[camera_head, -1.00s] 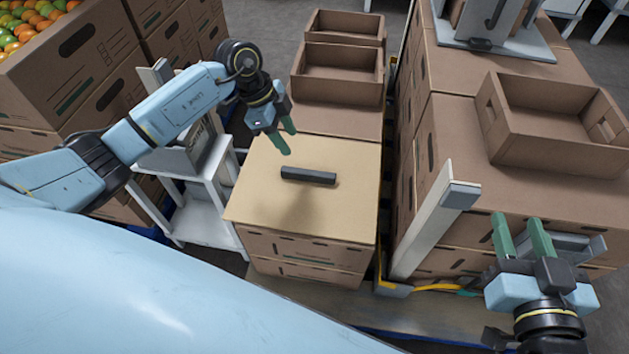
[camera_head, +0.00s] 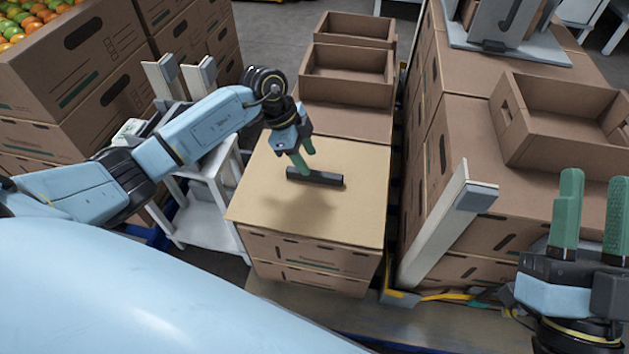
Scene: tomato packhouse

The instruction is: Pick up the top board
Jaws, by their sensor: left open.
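The top board (camera_head: 345,214) is a flat tan sheet lying on a stack of brown cartons in the middle. A dark bar-shaped handle (camera_head: 326,180) sits on it. My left gripper (camera_head: 305,170) is open, its green fingers pointing down at the left end of the handle. From this view I cannot tell whether the fingers touch the handle. My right gripper (camera_head: 592,215) is at the lower right with its two green fingers apart, pointing up, empty and away from the board.
Open empty cartons (camera_head: 347,70) stand behind the board. A carton stack with an open box (camera_head: 565,125) is on the right, beside a slanted pale post (camera_head: 447,225). A white stand (camera_head: 205,215) is close on the left. Tomato cartons (camera_head: 75,70) fill the upper left.

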